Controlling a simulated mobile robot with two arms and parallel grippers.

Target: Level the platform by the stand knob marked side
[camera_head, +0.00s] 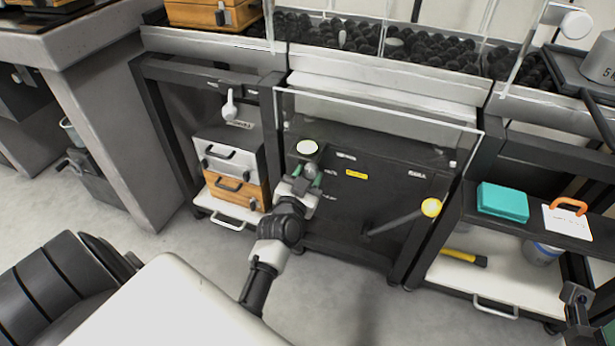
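My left gripper (308,177) is at the upper left of a dark stand panel (385,192). Its green-tipped fingers are beside a small rounded grey knob (312,167). I cannot tell whether they touch or grip it. A round pale disc (307,147) sits just above. The small labels on the panel are too small to read, so I cannot tell which knob is marked side. A pale platform (390,95) lies behind a clear shield. Part of my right arm shows at the lower right edge; its fingers are unclear.
A white and wooden drawer box (232,165) is on a shelf to the left. At right, a teal box (502,202) and a card with an orange handle (567,217) are on a dark shelf above a white tray (495,280). The floor in front is clear.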

